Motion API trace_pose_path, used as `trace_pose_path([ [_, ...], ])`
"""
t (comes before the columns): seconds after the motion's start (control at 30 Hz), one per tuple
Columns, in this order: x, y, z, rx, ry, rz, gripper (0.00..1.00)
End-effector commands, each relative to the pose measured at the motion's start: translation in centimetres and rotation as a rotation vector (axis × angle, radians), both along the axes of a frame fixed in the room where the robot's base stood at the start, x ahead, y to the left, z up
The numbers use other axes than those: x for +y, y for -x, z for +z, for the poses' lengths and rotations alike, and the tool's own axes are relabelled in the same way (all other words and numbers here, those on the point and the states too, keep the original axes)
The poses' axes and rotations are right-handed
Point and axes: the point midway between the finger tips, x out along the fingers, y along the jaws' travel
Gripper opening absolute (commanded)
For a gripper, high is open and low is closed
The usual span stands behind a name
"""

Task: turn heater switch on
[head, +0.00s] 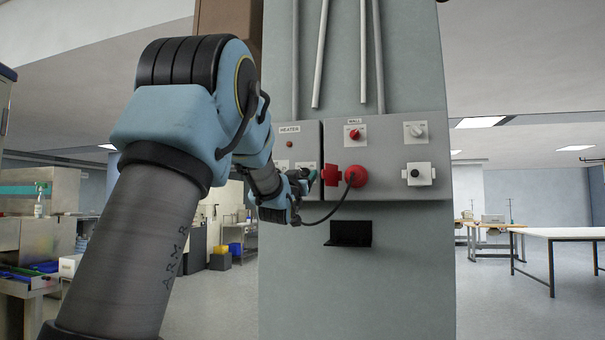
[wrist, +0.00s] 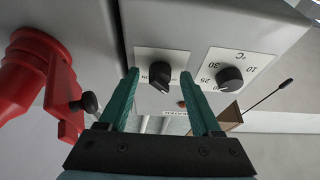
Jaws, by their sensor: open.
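The heater box (head: 305,138) is grey and labelled HEATER, on the column in the head view; my arm hides part of its front. In the wrist view the picture is upside down. The heater switch (wrist: 160,75) is a black rotary knob on a white plate with an ON mark beside it. My gripper (wrist: 160,74) is open, with one teal finger on each side of the knob as seen; I cannot tell whether they touch it. In the head view my gripper (head: 313,174) is small and close to the box's lower right.
A numbered temperature dial (wrist: 230,78) sits beside the switch. A red plug (head: 355,176) with a black cable is close right of my gripper, on the WALL box (head: 390,160). A black bracket (head: 350,234) juts out below. A table (head: 565,233) stands far right.

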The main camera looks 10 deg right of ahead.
Motion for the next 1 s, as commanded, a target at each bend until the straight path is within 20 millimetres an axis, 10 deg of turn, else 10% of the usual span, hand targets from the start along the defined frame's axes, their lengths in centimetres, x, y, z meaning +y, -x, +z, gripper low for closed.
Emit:
trace_pose_path([
  [0.2,0.01,-0.03,-0.03,0.0,0.0,0.0,0.65],
  [0.8,0.01,0.0,-0.01,0.0,0.0,0.0,0.0],
  [1.0,0.01,0.0,-0.03,0.0,0.0,0.0,0.0],
])
